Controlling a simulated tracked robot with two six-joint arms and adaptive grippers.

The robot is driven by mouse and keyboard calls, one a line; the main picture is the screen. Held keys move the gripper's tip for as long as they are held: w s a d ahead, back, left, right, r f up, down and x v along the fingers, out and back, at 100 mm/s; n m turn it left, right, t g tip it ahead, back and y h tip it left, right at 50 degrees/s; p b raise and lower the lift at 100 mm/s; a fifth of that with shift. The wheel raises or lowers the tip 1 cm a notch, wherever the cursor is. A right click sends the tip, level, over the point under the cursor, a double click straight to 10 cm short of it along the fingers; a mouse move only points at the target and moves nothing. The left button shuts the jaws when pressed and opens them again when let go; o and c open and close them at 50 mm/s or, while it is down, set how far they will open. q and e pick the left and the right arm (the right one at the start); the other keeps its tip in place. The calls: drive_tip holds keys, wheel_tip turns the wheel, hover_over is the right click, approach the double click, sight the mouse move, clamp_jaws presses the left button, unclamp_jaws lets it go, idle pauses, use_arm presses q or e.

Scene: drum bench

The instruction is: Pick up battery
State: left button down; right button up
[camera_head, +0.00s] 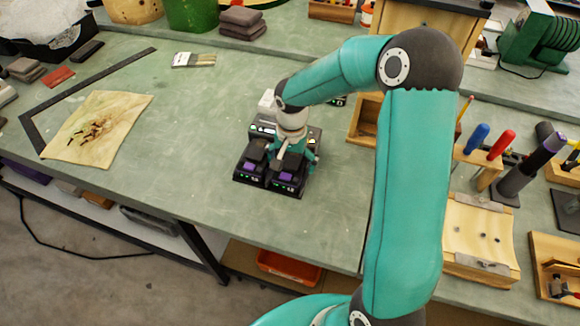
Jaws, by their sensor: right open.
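A black charging station (244,179) stands on the green bench near the middle of the view. Black batteries with purple marks sit in its front bays, one at the front left (254,167) and one at the front right (287,177). Small green lights show on the unit. My right gripper (294,158) is open and points down over the station, close above the batteries. The gripper and wrist hide part of the station's rear, and I cannot tell whether the fingers touch a battery. My left gripper is not in view.
A stained cloth (98,126) and a dark metal square (38,138) lie at the left. A brush (194,60) lies behind. An open wooden box (366,122) stands right of the station. Screwdrivers (501,145) stand farther right. The bench left of the station is clear.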

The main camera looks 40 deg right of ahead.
drive_tip(key=shift+f, duration=0.5)
drive_tip(key=shift+c, duration=0.2)
drive_tip(key=c, duration=1.6)
drive_tip(key=shift+o, duration=0.2)
drive_tip(key=shift+a+r, duration=0.1)
drive_tip(key=shift+r, duration=0.05)
